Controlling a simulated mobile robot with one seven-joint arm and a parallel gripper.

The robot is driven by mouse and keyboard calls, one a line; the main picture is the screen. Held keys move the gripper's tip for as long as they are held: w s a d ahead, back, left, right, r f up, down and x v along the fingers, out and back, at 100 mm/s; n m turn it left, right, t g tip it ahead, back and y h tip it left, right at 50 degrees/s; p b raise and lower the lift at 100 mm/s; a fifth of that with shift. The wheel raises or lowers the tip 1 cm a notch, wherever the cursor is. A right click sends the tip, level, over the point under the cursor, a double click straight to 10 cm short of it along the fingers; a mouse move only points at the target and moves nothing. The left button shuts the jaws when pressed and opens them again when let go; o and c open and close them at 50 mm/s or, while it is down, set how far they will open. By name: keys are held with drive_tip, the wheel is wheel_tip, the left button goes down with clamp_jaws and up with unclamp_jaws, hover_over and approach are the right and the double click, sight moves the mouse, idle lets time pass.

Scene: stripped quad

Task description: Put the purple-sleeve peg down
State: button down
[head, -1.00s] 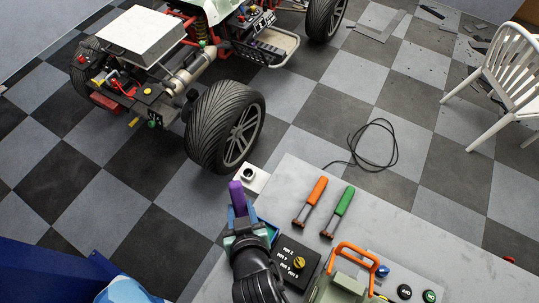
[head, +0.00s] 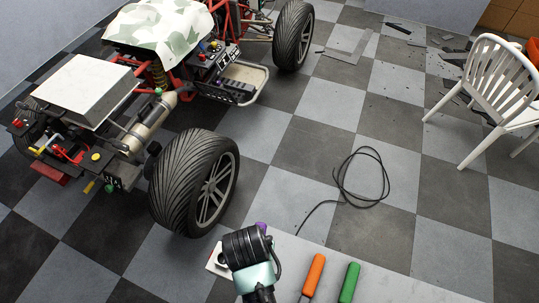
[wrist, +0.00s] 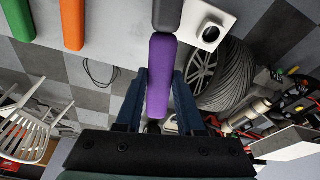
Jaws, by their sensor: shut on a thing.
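The purple-sleeve peg (wrist: 160,75) lies between the two blue fingers of my gripper (wrist: 158,88) in the wrist view. The gripper is shut on its purple sleeve. A dark grey piece (wrist: 168,14) adjoins the far end of the sleeve; I cannot tell whether it belongs to the peg. In the head view only a small purple bit of the peg (head: 262,227) shows past my wrist, which hides the fingers. A white block with a round dark hole (wrist: 208,24) is beside the peg in the wrist view. Its edge shows left of my wrist in the head view (head: 217,258).
An orange-handled tool (head: 313,275) and a green-handled tool (head: 349,282) lie on the grey table (head: 390,287), right of my wrist. A buggy with a big tyre (head: 194,182) stands beyond the table. A black cable (head: 362,180) and a white chair (head: 490,90) are on the floor.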

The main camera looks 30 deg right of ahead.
sight(274, 265)
drive_tip(key=s+d+m+g+y, duration=0.2)
drive_tip(key=s+d+m, duration=0.1)
wheel_tip(274, 265, down, 9)
drive_tip(key=shift+f, duration=0.15)
idle(0.4)
drive_tip(key=shift+f, duration=0.1)
drive_tip(key=c, duration=0.5)
unclamp_jaws()
wheel_tip(274, 265, up, 12)
drive_tip(key=shift+r, duration=0.1)
